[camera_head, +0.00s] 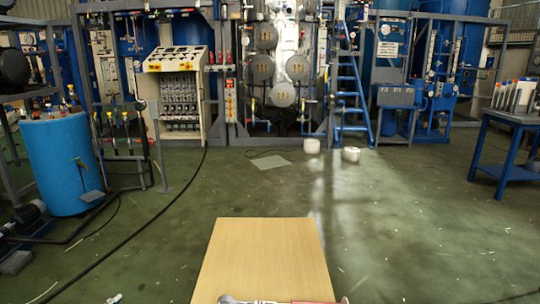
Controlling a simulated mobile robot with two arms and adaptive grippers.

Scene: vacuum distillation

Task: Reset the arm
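Neither of my grippers can be made out in the head view. At the bottom edge, a narrow strip of pale, metallic and reddish parts (262,301) is cut off by the frame. I cannot tell what it is or whether it belongs to me. It overlaps the near end of a light wooden board (262,255), whose visible top is otherwise bare.
A blue tank (60,165) stands at the left, near a dark cable (150,210) on the floor. A blue table (515,150) with bottles is at the right. Two white rolls (351,154) lie before the blue ladder (350,90). The green floor (420,220) is mostly clear.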

